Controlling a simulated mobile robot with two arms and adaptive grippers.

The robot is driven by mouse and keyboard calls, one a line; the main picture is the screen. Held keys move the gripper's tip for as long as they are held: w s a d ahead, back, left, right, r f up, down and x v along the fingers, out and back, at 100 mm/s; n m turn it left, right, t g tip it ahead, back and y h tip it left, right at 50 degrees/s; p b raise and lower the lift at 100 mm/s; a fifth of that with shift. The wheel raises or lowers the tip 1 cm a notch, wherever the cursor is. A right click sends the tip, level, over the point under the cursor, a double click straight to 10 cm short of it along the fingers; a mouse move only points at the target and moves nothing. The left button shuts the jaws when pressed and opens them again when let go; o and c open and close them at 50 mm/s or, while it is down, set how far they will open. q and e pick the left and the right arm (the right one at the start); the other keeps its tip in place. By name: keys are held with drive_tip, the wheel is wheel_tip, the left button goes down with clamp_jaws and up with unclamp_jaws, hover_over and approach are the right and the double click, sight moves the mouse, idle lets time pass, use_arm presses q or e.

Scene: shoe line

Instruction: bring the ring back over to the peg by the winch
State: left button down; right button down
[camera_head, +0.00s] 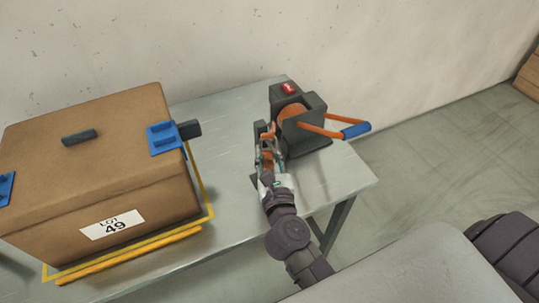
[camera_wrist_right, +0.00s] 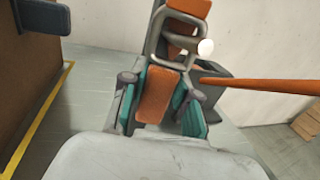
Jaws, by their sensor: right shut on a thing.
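The dark winch (camera_head: 318,133) with an orange drum stands on the right part of the grey table. Its orange crank with a blue grip (camera_head: 355,130) sticks out to the right. My right gripper (camera_head: 268,158) is close beside the winch on its left. In the right wrist view, my gripper's teal fingers (camera_wrist_right: 160,98) are shut on an orange tab (camera_wrist_right: 157,97). A grey loop, seemingly the ring (camera_wrist_right: 153,40), shows just beyond the tab. A pale round end (camera_wrist_right: 206,47), perhaps the peg, is near the loop's right side; I cannot tell whether they touch. My left gripper is out of view.
A large brown case (camera_head: 110,190) labelled LOT 49 stands on the left, with blue latches and a yellow outline around its base. The grey table (camera_head: 225,125) is bare between case and winch. A wall (camera_head: 220,40) rises behind; a wooden crate (camera_head: 528,75) is far right.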

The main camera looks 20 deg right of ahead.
drive_tip(key=shift+w+f, duration=0.1)
drive_tip(key=shift+f, duration=0.15)
